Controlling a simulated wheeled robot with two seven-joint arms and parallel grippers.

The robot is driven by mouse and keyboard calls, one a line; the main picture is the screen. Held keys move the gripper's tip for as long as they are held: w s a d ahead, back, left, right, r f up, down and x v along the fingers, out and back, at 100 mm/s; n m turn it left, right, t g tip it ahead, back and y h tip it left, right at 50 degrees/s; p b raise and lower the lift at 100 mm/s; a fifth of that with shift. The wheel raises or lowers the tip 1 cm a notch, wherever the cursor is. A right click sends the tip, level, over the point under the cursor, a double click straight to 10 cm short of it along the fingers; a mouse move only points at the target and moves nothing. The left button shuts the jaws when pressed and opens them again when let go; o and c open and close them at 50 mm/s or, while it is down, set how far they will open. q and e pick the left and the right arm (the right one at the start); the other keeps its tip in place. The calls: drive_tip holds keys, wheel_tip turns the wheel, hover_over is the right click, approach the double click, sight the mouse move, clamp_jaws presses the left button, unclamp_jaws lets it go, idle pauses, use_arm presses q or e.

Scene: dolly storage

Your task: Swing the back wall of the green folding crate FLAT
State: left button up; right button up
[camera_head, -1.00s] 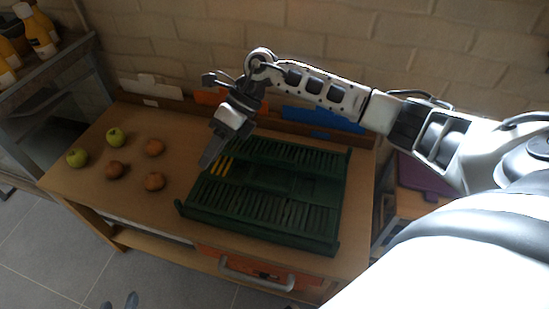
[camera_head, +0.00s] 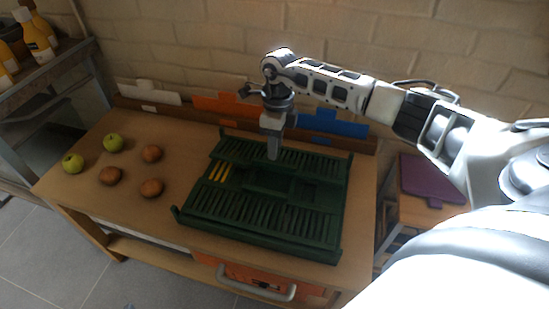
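The green folding crate (camera_head: 318,228) lies on the wooden table, right of its middle. It looks low and flat, with slatted panels lying inside its frame. The slatted panel at its back (camera_head: 315,163) looks folded down. Yellow bars (camera_head: 219,172) show at its left side. My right gripper (camera_head: 273,155) points down over the back part of the crate, at the back panel. Its fingers look close together, but I cannot tell whether they are shut or whether they touch the panel. My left gripper is not in view.
Green apples (camera_head: 112,142) and brown-orange round fruits (camera_head: 151,187) lie on the table's left (camera_head: 85,190). White, orange and blue (camera_head: 334,122) pieces stand along the brick wall behind. A purple item (camera_head: 432,179) lies on a stand to the right. Bottles (camera_head: 38,38) stand at the far left.

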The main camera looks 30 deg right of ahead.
sight(274, 162)
drive_tip(key=f, duration=0.3)
drive_tip(key=shift+s+a+f, duration=0.2)
drive_tip(key=shift+a+f, duration=0.05)
drive_tip(key=shift+f, duration=0.5)
